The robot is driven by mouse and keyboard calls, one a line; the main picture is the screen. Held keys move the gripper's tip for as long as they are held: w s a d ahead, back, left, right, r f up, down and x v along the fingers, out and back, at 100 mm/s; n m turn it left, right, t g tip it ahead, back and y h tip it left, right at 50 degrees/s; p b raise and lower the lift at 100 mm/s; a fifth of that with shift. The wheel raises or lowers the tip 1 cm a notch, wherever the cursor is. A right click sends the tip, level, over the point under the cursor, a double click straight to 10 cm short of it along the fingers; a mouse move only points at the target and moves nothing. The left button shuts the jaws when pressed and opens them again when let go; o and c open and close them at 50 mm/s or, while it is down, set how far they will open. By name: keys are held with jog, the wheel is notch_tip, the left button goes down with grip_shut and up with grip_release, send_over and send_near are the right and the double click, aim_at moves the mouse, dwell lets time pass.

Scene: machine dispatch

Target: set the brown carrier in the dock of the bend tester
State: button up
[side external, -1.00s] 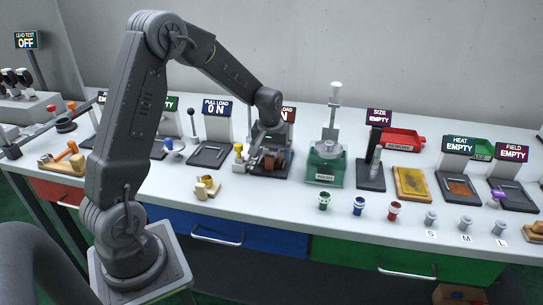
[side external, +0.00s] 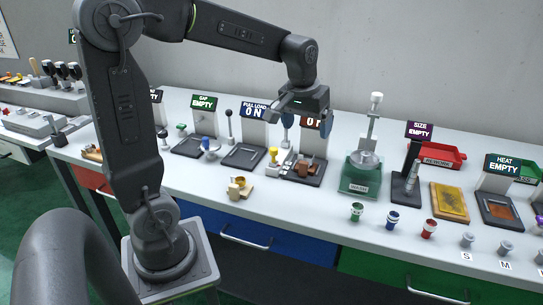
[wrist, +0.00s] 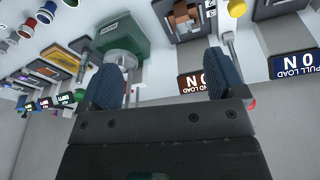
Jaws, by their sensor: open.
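The brown carrier (side external: 304,168) sits in the dark dock (side external: 313,181) of the bend tester, whose sign (side external: 314,123) is partly covered by my gripper and reads ON. In the wrist view the carrier (wrist: 187,18) shows in the dock at the top, and the sign (wrist: 197,82) appears upside down. My gripper (side external: 307,122) is raised above the dock, apart from the carrier. In the wrist view its two blue fingers (wrist: 163,62) are spread wide with nothing between them.
A yellow-topped knob (side external: 273,154) stands left of the carrier. The pull tester dock (side external: 244,156) is empty to the left, and a green machine (side external: 358,181) stands to the right. A small tan piece (side external: 240,191) and several capped vials are near the front edge.

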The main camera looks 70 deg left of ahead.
jog(key=s+d+m+t, duration=0.1)
jog(key=s+d+m, duration=0.2)
jog(key=s+d, duration=0.2)
jog(key=s+d+m+t+h, duration=0.1)
jog(key=s+d+m+t, duration=0.1)
jog(key=s+d, duration=0.4)
jog(key=s+m, duration=0.1)
jog(key=s, duration=0.4)
jog(key=shift+d+r, duration=0.15)
jog(key=shift+r, duration=0.05)
